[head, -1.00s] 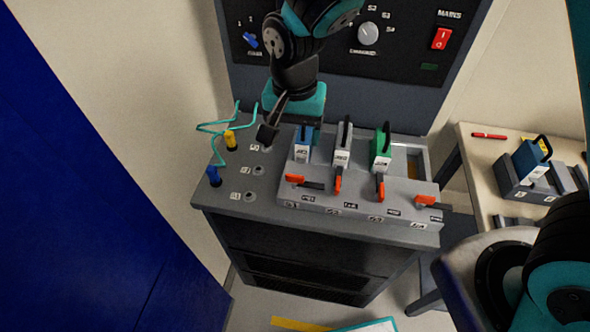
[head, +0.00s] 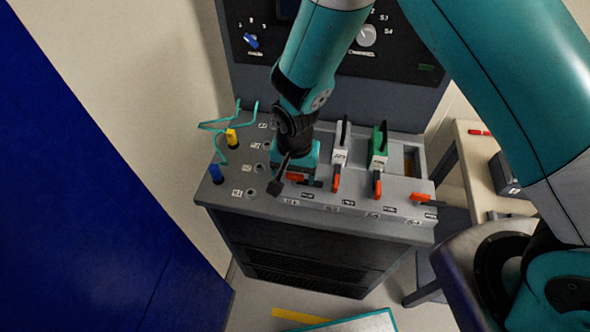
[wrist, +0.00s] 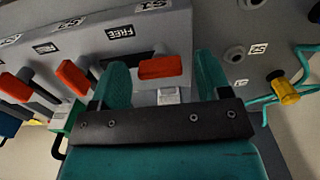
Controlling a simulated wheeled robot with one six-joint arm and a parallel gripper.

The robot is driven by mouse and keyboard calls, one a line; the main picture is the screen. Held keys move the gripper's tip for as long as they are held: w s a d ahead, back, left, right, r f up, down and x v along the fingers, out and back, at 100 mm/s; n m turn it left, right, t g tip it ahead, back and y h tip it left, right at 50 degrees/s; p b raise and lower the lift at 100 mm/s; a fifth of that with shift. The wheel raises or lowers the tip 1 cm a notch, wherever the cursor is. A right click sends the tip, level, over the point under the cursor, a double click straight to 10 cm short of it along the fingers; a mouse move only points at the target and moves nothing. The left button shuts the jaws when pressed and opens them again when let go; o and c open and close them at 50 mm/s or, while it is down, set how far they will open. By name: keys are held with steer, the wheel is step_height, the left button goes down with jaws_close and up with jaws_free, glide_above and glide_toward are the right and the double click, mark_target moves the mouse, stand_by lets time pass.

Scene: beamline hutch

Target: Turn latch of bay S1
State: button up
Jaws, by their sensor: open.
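The latch of bay S1 has an orange grip (head: 295,178) and a dark lever. It lies sideways at the left end of the grey bay block (head: 340,199). In the wrist view the orange grip (wrist: 161,67) sits between the two teal fingers of my gripper (wrist: 160,62), with a visible gap on either side. My gripper (head: 296,158) is open and points down over the S1 bay.
To the right, the S2 latch (head: 337,182) and S3 latch (head: 377,186) point frontward; the S4 latch (head: 421,198) lies sideways. White (head: 341,147) and green (head: 378,146) modules stand behind. At left are a yellow plug (head: 232,136), a blue plug (head: 216,173) and teal cable (head: 222,128).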

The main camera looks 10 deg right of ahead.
steer(key=c, duration=0.9)
steer(key=shift+n, duration=0.4)
steer(key=n+b, duration=0.1)
steer(key=n, duration=0.2)
steer(key=n+b, duration=0.1)
steer(key=n, duration=0.3)
steer(key=shift+b, duration=0.4)
steer(key=n+b, duration=0.1)
steer(key=n, duration=0.8)
steer(key=shift+b, duration=0.35)
steer(key=shift+w+n, duration=0.1)
steer(key=shift+n, duration=0.3)
